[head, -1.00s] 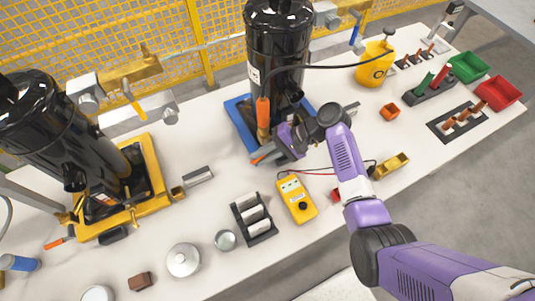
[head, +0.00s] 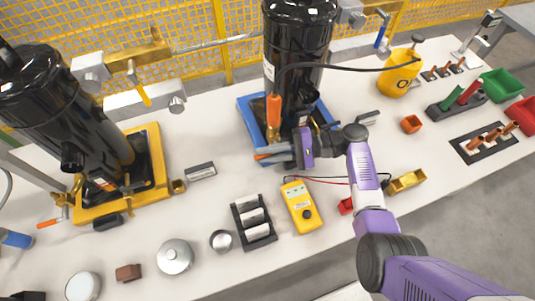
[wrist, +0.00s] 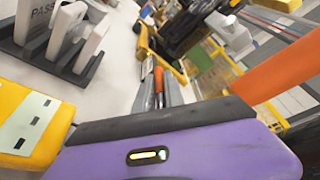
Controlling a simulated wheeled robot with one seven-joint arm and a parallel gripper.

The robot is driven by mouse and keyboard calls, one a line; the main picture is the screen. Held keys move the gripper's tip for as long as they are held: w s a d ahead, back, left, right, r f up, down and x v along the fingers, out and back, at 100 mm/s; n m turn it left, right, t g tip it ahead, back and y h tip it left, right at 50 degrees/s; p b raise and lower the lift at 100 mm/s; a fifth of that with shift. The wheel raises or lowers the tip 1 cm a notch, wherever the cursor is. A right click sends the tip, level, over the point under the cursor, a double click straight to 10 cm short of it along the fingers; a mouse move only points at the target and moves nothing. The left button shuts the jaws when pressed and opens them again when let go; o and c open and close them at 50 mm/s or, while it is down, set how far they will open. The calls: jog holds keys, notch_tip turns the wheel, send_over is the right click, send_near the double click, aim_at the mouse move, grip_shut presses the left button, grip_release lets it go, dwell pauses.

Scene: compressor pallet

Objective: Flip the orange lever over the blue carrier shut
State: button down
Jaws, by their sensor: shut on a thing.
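The blue carrier (head: 247,122) sits on the bench under a black compressor (head: 298,50). An orange lever (head: 262,156) lies low at the carrier's front-left corner. My gripper (head: 273,153) reaches in from the right, fingers pointing left, and is shut on this lever. In the wrist view an orange end (wrist: 158,80) shows between the grey fingers (wrist: 160,95). A second orange handle (head: 274,110) stands upright on a brass fitting just behind; it looms large at the right of the wrist view (wrist: 280,72). The lever's pivot is hidden.
A yellow multimeter (head: 300,205) and a black rack of white parts (head: 253,222) stand in front. A yellow carrier (head: 152,150) with another compressor is at left. A black hose (head: 345,67) runs to a yellow jug (head: 399,75). Bare bench lies left of the blue carrier.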

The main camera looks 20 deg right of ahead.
jog(key=shift+d, duration=0.1)
jog(key=c, duration=1.4)
grip_release()
jog(key=shift+c, duration=0.2)
jog(key=b+v, duration=0.1)
jog(key=v, duration=0.6)
jog(key=shift+d, duration=0.35)
jog(key=shift+r, duration=0.1)
